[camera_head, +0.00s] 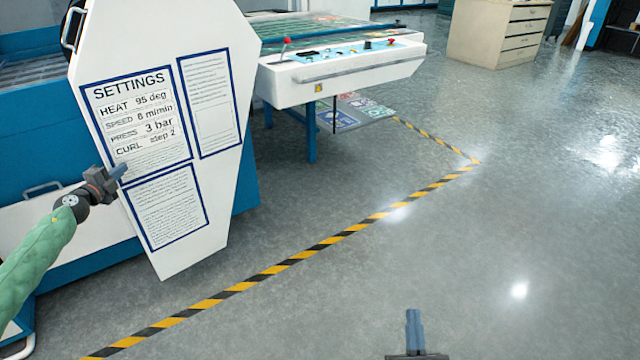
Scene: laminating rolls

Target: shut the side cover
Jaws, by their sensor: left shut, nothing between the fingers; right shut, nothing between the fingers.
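The side cover (222,183) is a tall white panel with cut corners at the left. It carries blue-framed sheets, one headed SETTINGS (135,118). It stands out at an angle from the blue machine (245,180), so it looks open. A handle (72,28) shows at its top left edge. My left gripper (119,171) is shut and empty in front of the cover's left part; I cannot tell if it touches. My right gripper (413,326) is shut and empty over bare floor at the bottom, well away from the cover.
A white control desk (345,75) with a red-knobbed lever stands behind the cover on blue legs. A yellow-black floor stripe (330,241) runs diagonally past the machine. A beige drawer cabinet (485,35) stands at the back. The floor at the right is clear.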

